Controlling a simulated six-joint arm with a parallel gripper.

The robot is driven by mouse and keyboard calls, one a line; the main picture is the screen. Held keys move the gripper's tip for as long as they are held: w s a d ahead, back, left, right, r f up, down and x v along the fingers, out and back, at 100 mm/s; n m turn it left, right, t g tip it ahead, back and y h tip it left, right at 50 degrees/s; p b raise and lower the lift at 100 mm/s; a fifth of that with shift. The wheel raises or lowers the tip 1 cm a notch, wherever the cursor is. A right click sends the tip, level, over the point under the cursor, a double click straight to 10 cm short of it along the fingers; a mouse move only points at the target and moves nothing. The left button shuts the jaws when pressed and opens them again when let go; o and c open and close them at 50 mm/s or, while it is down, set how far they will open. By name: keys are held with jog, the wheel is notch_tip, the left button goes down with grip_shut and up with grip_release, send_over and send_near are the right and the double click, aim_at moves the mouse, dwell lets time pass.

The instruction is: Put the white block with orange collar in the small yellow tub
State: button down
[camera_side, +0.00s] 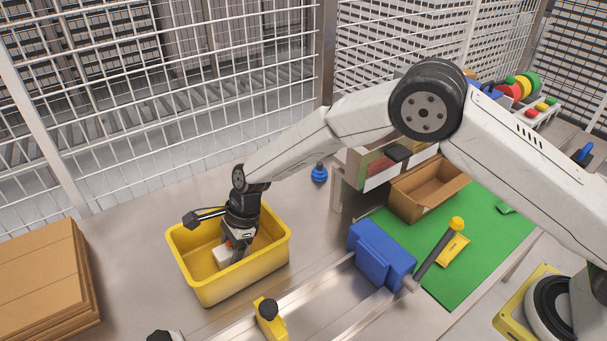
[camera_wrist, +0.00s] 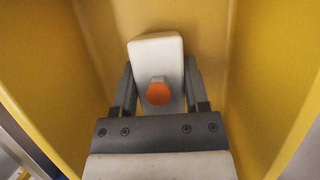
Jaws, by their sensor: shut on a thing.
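The small yellow tub (camera_side: 225,290) stands on the grey metal table at the left of the side view. Its yellow walls (camera_wrist: 270,70) surround my gripper in the wrist view. My gripper (camera_side: 229,258) reaches down inside the tub. Its two dark fingers (camera_wrist: 160,85) are shut on the white block with orange collar (camera_wrist: 155,55), one finger on each side. The block also shows in the side view (camera_side: 222,256), inside the tub's rim. The orange part faces the wrist camera. I cannot tell whether the block touches the tub floor.
Flat cardboard (camera_side: 38,280) is stacked left of the tub. A blue device (camera_side: 380,257) on a metal rail and a yellow bracket (camera_side: 270,318) stand to the right. An open cardboard box (camera_side: 425,190) sits on a green mat (camera_side: 480,240). Wire fencing closes the back.

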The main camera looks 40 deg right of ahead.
jog(key=shift+f, duration=0.1)
jog(key=shift+c, duration=0.4)
grip_release()
jog(key=v, duration=1.2)
dwell(0.4)
